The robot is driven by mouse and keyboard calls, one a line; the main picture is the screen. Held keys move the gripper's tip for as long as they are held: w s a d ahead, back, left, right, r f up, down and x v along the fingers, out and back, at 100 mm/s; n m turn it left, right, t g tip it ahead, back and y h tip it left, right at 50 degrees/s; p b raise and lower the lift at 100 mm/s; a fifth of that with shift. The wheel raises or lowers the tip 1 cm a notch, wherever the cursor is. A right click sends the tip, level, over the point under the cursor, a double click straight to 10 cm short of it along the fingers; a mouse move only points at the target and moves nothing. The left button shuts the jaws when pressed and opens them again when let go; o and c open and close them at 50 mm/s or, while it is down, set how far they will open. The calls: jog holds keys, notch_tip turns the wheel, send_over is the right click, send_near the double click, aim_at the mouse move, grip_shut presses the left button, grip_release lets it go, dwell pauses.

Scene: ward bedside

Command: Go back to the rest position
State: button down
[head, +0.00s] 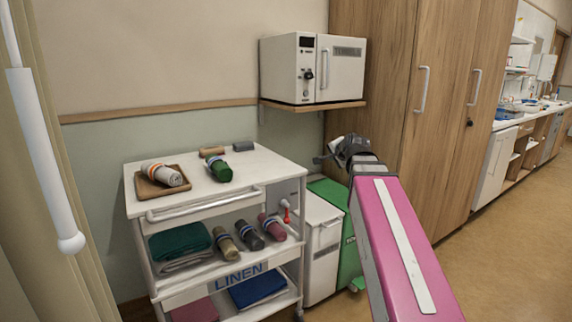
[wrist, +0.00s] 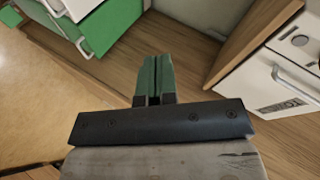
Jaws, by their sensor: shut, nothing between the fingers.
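My gripper (head: 318,158) is at the end of my pink arm, right of the linen cart and in front of the wooden wardrobe in the head view. In the wrist view its two green fingers (wrist: 154,78) are together with nothing between them. The gripper is in free air, apart from the cart. In the head view its fingertips are small and hard to make out.
A white linen cart (head: 205,207) holds rolled and folded cloths, with a wooden tray (head: 142,188) on top. A white warmer cabinet (head: 340,85) sits on a wall shelf. White and green bins (head: 322,235) stand beside the cart. Wardrobe (head: 440,140) stands behind; floor (head: 510,250) at right is clear.

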jog(key=s+f+n+g+h, duration=0.1)
jog(key=s+f+n+g, duration=0.15)
jog(key=f, duration=0.85)
jog(key=s+f+n+g, duration=0.2)
jog(key=s+f+g, duration=0.1)
jog(key=f, duration=0.8)
jog(key=s+f+n+g+h, duration=0.1)
jog(key=s+f+n+g, duration=0.2)
jog(key=s+f, duration=0.4)
jog(key=s+d+f+n+g+h, duration=0.1)
jog(key=s+f+n+g, duration=0.2)
jog(key=s+f, duration=0.4)
notch_tip(320, 180, down, 5)
jog(key=shift+d+r, duration=0.1)
jog(key=shift+d, duration=0.15)
jog(key=shift+g, duration=0.25)
